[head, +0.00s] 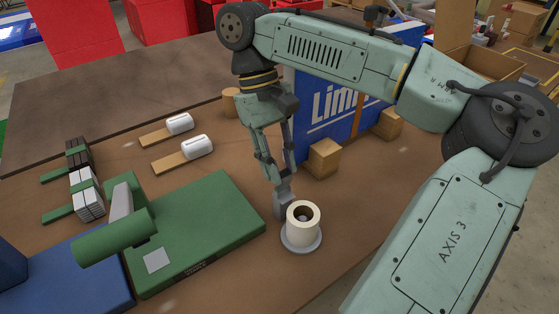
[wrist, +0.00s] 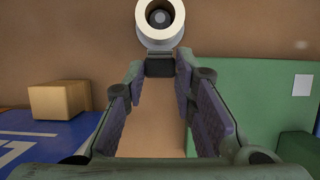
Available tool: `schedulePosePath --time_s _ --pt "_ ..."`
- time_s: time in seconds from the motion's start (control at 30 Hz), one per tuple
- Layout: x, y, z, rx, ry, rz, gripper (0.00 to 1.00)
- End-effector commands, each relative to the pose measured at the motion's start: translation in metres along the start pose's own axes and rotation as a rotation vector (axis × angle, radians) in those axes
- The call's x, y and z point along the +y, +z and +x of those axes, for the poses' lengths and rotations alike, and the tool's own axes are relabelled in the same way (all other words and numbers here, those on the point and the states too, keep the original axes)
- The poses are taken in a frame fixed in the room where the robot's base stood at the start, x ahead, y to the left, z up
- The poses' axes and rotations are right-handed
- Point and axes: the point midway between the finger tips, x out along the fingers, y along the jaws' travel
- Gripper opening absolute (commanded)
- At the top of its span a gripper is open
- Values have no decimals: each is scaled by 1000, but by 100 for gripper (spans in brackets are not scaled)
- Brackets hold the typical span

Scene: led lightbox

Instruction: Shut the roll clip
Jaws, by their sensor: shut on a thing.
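A cream roll (head: 303,220) stands upright on a round grey base (head: 301,245) near the table's front edge; it also shows at the top of the wrist view (wrist: 160,22). A small grey block (head: 284,205), apparently part of the roll clip, sits against the roll's left side. In the wrist view this block (wrist: 160,67) is dark and lies between my fingertips. My gripper (head: 280,188) points down beside the roll and is shut on the block; its fingers (wrist: 160,76) stand apart by the block's width. I cannot tell how far the clip is closed.
A green platform (head: 225,205) with a green cylinder (head: 105,240) stands left of my gripper. A blue panel (head: 325,95) and wooden blocks (head: 324,158) stand behind. White rolls on boards (head: 196,146) and strapped bars (head: 87,195) lie farther left. Brown table is clear right of the roll.

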Motion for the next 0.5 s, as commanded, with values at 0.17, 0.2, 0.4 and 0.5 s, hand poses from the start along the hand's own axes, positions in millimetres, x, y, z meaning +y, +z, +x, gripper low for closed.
schedulePosePath --time_s 0.17,0.2,0.4,0.5 --pt "0 3 1 41 -1 -1 0" --pt "0 4 2 57 -3 -1 0" --pt "0 12 6 185 -4 0 0" --pt "0 16 10 272 -4 -1 0"
